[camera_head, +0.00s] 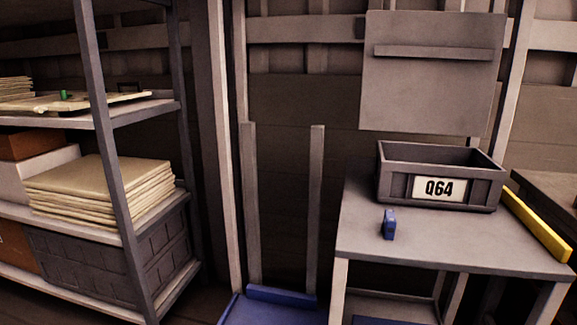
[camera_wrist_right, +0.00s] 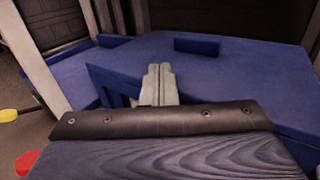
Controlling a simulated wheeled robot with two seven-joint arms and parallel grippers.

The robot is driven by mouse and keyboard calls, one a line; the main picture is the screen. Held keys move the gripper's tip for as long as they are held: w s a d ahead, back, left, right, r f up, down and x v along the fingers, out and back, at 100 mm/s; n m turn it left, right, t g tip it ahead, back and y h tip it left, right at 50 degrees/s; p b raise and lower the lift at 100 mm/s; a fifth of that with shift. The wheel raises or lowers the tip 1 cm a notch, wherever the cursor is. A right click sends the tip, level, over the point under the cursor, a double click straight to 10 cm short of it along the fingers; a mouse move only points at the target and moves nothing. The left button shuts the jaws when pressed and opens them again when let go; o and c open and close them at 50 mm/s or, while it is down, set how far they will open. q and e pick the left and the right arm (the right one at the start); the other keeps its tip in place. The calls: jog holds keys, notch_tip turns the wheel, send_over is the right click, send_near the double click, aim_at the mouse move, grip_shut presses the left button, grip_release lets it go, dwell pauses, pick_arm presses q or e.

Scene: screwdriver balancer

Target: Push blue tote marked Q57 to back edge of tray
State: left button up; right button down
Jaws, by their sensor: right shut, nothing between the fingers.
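My right gripper (camera_wrist_right: 158,72) shows only in the right wrist view, with its two pale fingers shut together and empty. Blue surfaces lie around and beyond the fingertips. A blue wall with slots (camera_wrist_right: 108,86) stands just left of the fingers, and I cannot tell whether they touch it. I cannot tell which blue part is tote and which is tray. No Q57 mark is visible. In the head view a blue tray-like surface (camera_head: 268,312) with a raised back edge shows at the bottom, cut off by the frame. My left gripper is in neither view.
A grey tote marked Q64 (camera_head: 440,188) stands on a grey table (camera_head: 450,245) with a small blue object (camera_head: 388,225). Shelving with stacked folders (camera_head: 95,185) stands left. The right wrist view shows a blue block (camera_wrist_right: 197,45), a pale post (camera_wrist_right: 37,60), and yellow and red round things at left.

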jog(key=shift+w+d+f+b, duration=0.1)
jog(key=shift+w+d+b, duration=0.15)
jog(key=shift+w+b, duration=0.55)
jog(key=shift+w+d+r+b, duration=0.1)
jog(key=shift+w+d+b, duration=0.2)
jog(key=shift+w, duration=0.85)
jog(key=shift+w+d+f+b, duration=0.1)
jog(key=shift+w+d+b, duration=0.1)
jog(key=shift+w+b, duration=0.65)
jog(key=shift+w+d+b, duration=0.35)
jog(key=shift+w+b, duration=0.65)
jog(key=shift+w, duration=0.45)
jog(key=shift+w+d+b, duration=0.3)
jog(key=shift+w+b, duration=0.65)
jog(key=shift+w, duration=0.55)
jog(key=shift+w+d+b, duration=0.35)
jog(key=shift+w+b, duration=0.65)
jog(key=shift+w, duration=0.45)
jog(key=shift+w+d, duration=0.1)
jog(key=shift+w, duration=0.25)
jog(key=shift+w+d, duration=0.2)
jog(key=shift+w, duration=0.8)
